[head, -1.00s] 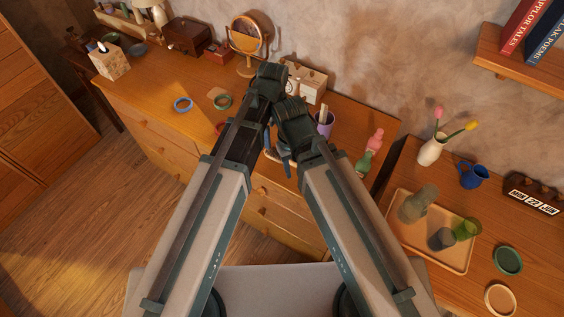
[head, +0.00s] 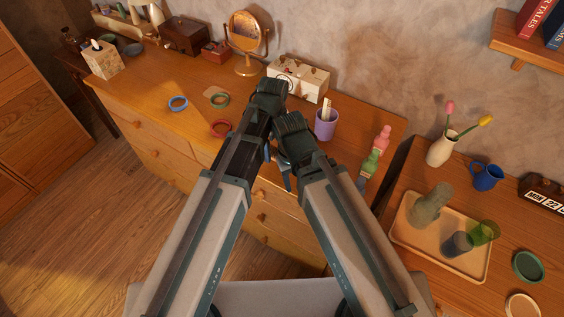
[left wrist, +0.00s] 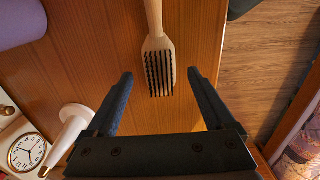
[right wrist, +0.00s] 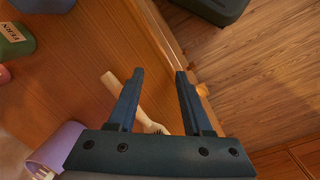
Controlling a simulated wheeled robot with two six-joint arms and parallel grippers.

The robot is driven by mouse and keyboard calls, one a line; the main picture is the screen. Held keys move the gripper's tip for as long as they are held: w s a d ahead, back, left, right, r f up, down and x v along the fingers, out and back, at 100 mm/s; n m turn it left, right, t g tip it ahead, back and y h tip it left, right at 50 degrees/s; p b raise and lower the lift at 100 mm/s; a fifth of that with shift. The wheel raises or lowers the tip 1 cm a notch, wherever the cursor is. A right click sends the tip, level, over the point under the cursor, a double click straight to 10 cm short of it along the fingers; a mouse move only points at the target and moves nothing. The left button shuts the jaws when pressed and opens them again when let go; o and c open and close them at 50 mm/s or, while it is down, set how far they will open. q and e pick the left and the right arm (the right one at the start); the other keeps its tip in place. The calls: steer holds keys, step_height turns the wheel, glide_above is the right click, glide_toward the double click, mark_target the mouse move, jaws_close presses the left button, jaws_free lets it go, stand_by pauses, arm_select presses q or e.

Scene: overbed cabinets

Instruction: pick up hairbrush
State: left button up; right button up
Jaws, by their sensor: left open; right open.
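The wooden hairbrush with dark bristles (left wrist: 158,62) lies on the dresser top in the left wrist view, its handle running to the top edge. My left gripper (left wrist: 159,75) is open and empty, its fingers either side of the bristle end in the picture; I cannot tell its height above. In the head view my left gripper (head: 268,100) and right gripper (head: 292,132) are close together, and the brush is hidden.
A purple cup (head: 326,124) stands beside the right gripper. A white box (head: 299,79) is behind, and pink and green bottles (head: 375,152) stand to the right. Coloured rings (head: 220,128) lie to the left. A tray (head: 403,236) sits on the right-hand cabinet.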

arm_select(q)
steer(key=shift+f, duration=0.45)
arm_select(e)
steer(key=shift+f, duration=0.4)
arm_select(q)
steer(key=shift+r, duration=0.1)
steer(key=shift+c, duration=0.3)
arm_select(e)
steer(key=shift+r, duration=0.1)
arm_select(q)
jaws_close()
steer(key=shift+r, duration=0.15)
arm_select(e)
steer(key=shift+r, duration=0.15)
arm_select(q)
step_height(320, 180, up, 10)
steer(key=p, duration=1)
arm_select(e)
step_height(320, 180, up, 10)
